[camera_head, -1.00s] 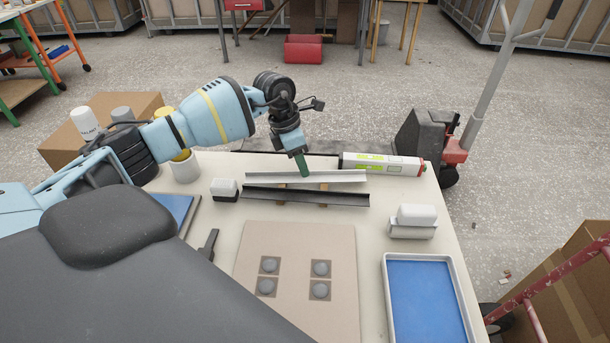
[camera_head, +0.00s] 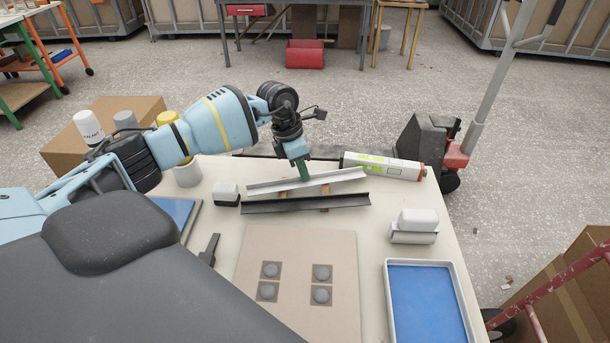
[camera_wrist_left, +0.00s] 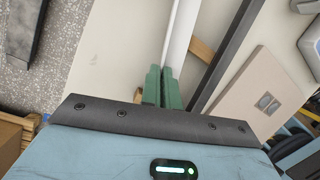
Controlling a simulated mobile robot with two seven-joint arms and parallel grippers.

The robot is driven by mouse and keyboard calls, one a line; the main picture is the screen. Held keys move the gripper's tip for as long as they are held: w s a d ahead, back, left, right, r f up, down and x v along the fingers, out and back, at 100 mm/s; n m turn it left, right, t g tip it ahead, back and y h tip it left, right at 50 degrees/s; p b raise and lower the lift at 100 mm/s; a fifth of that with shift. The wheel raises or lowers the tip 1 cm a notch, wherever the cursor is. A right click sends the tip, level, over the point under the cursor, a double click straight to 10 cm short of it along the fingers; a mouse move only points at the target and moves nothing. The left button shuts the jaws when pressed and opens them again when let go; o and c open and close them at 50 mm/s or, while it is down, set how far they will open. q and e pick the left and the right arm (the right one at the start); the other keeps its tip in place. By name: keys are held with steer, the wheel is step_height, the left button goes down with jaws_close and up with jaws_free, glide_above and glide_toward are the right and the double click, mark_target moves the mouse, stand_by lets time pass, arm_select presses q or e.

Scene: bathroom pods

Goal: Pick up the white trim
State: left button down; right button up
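The white trim (camera_head: 335,180) is a long thin channel strip near the back of the table. It sits at a slant, its right end farther back than its left end. My left gripper (camera_head: 303,172), with green fingers, comes down from above on the trim's middle and is shut on it. In the left wrist view the fingers (camera_wrist_left: 162,72) are close together with the white trim (camera_wrist_left: 182,35) between them. Whether the trim is clear of its supports is hard to tell. My right gripper is not in view.
A dark trim (camera_head: 305,203) lies just in front, across small wooden supports (camera_head: 324,191). A white tube (camera_head: 382,166) lies behind to the right. A white-topped block (camera_head: 226,192) stands near the left end. A blue-floored tray (camera_head: 428,300) and a beige board (camera_head: 290,245) are nearer.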

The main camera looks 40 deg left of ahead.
arm_select(q)
steer(key=shift+r, duration=0.1)
steer(key=shift+r, duration=0.6)
step_height(320, 180, up, 2)
steer(key=shift+r, duration=0.15)
steer(key=s+d, duration=0.2)
steer(key=s, duration=0.2)
steer(key=s+d, duration=0.2)
steer(key=s, duration=0.3)
steer(key=s+d+r, duration=0.1)
steer(key=s+d, duration=0.2)
steer(key=s, duration=0.2)
steer(key=shift+s+d+r+b, duration=0.1)
steer(key=shift+s+b, duration=0.1)
steer(key=shift+b, duration=0.15)
